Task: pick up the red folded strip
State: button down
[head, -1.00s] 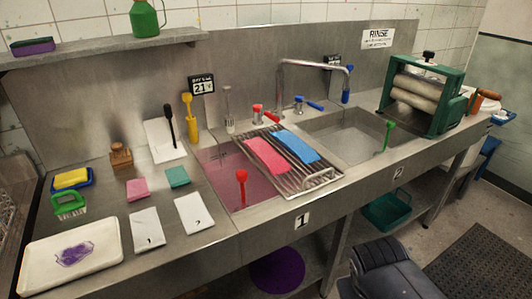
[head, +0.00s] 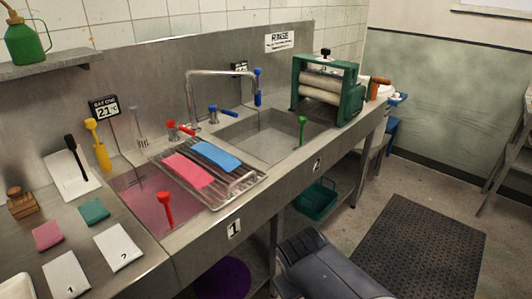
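A pinkish-red strip (head: 188,171) lies flat on a wire rack (head: 238,188) that bridges the front of the sink area. It looks long and narrow; I cannot make out folds at this size. A blue strip (head: 216,156) lies beside it on the same rack, to its right. My gripper is not in view, so I cannot see what it holds or how far it is from the strip.
Sink 1 (head: 150,205) holds pink liquid and a red-handled tool (head: 166,208). A curved faucet (head: 190,90) stands behind the rack. Sink 2 (head: 262,140) and a green roller press (head: 325,90) are to the right. Open floor with a dark mat (head: 420,240) lies at right.

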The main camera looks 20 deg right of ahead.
aim_at(197, 177)
jog(key=i+l+u, duration=0.3)
jog(key=i, duration=0.3)
jog(key=i+l+u, duration=0.35)
jog(key=i+l, duration=0.15)
